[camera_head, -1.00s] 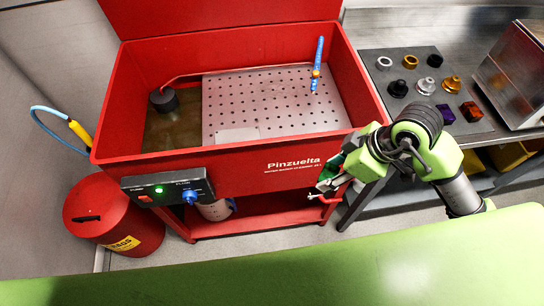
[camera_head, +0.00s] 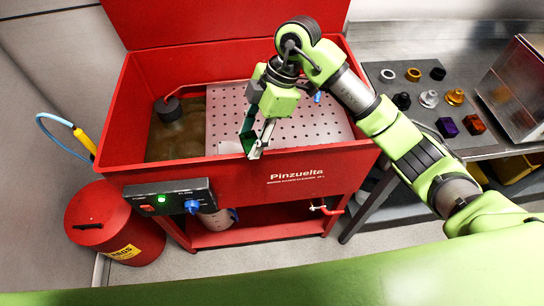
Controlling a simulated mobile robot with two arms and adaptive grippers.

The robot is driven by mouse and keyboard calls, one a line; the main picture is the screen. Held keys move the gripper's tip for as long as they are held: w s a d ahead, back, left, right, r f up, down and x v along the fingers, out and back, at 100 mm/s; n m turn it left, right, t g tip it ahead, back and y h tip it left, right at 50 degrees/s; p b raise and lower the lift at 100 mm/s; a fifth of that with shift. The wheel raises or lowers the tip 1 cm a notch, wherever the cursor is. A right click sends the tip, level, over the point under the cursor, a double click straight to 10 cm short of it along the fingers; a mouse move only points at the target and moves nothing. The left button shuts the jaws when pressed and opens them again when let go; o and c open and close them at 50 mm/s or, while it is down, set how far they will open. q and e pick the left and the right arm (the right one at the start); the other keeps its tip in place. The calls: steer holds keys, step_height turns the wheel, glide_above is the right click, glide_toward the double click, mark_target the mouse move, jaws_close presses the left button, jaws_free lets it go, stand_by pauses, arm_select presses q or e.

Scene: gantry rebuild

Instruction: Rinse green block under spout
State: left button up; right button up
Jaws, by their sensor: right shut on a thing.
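My right gripper (camera_head: 256,146) is shut on the dark green block (camera_head: 246,138), which sits between its fingers and is partly hidden. Gripper and block show over the front part of the red wash basin (camera_head: 130,115), in front of the perforated grey plate (camera_head: 226,112). The blue spout (camera_head: 317,97) is mostly hidden behind my right arm; only a short piece shows to the right of the gripper. I cannot tell whether water runs from it. My left gripper is not in view.
The control box (camera_head: 168,198) with a lit green button is on the basin's front. A red bin (camera_head: 112,215) stands at the left. A dark mat (camera_head: 416,118) with several coloured parts lies on the right bench, beside a metal box (camera_head: 520,85).

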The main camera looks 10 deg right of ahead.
steer(key=w+d+f, duration=0.4)
steer(key=w+d, duration=0.1)
steer(key=w, duration=0.2)
steer(key=d+f+m+t, duration=0.2)
steer(key=d+f+m, duration=0.2)
steer(key=d, duration=0.4)
steer(key=d+f+m+t, duration=0.1)
steer(key=d+f+m, duration=0.4)
steer(key=d, duration=0.4)
steer(key=shift+w+a+f, duration=0.1)
steer(key=shift+w+f, duration=0.3)
steer(key=shift+w, duration=1.65)
steer(key=shift+w+f, duration=0.45)
steer(key=shift+w, duration=1.6)
steer(key=shift+w+a+f, duration=0.1)
steer(key=shift+w+f, duration=0.3)
steer(key=shift+w, duration=1.65)
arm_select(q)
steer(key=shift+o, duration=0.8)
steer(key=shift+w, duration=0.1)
